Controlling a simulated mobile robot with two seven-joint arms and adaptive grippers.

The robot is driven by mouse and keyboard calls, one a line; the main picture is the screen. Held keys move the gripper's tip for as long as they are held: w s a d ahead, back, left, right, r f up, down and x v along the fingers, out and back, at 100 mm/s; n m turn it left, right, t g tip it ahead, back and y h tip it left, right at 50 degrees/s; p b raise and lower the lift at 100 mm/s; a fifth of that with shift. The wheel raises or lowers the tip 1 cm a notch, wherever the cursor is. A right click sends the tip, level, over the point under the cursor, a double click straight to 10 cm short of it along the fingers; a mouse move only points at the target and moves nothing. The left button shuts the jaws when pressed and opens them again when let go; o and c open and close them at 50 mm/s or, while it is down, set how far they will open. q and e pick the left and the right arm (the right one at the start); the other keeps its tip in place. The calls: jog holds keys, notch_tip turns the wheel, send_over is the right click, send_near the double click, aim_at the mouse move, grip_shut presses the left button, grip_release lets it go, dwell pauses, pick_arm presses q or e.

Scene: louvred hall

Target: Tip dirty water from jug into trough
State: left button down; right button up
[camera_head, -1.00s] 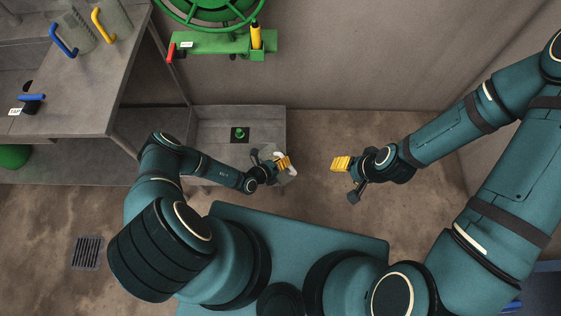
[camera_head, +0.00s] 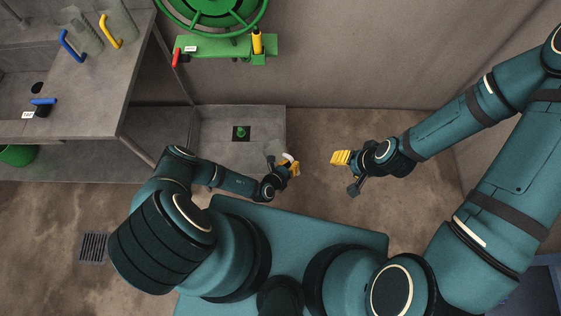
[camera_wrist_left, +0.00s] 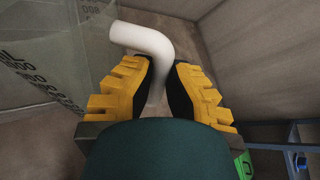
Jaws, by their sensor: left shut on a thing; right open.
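My left gripper (camera_head: 291,168) is shut on the white handle (camera_wrist_left: 150,42) of a clear jug. In the left wrist view the handle runs between the yellow fingers, and the see-through jug wall (camera_wrist_left: 48,62) with dark scale marks stands at the left. In the head view the jug (camera_head: 273,150) is small and partly hidden by the gripper, over the right edge of the grey trough (camera_head: 215,122). I cannot tell its tilt or see its water. My right gripper (camera_head: 340,158) is open and empty, right of the trough.
A green fitting on a black square (camera_head: 241,133) is in the trough. A grey bench (camera_head: 90,85) at the left holds jugs with blue and yellow handles. A green wheel (camera_head: 215,12) and green shelf (camera_head: 220,47) are on the wall. Bare floor lies right of the trough.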

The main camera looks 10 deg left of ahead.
pick_arm(q)
jog(key=shift+s+d+r, duration=0.1)
jog(key=shift+d+r, duration=0.05)
jog(key=shift+d, duration=0.1)
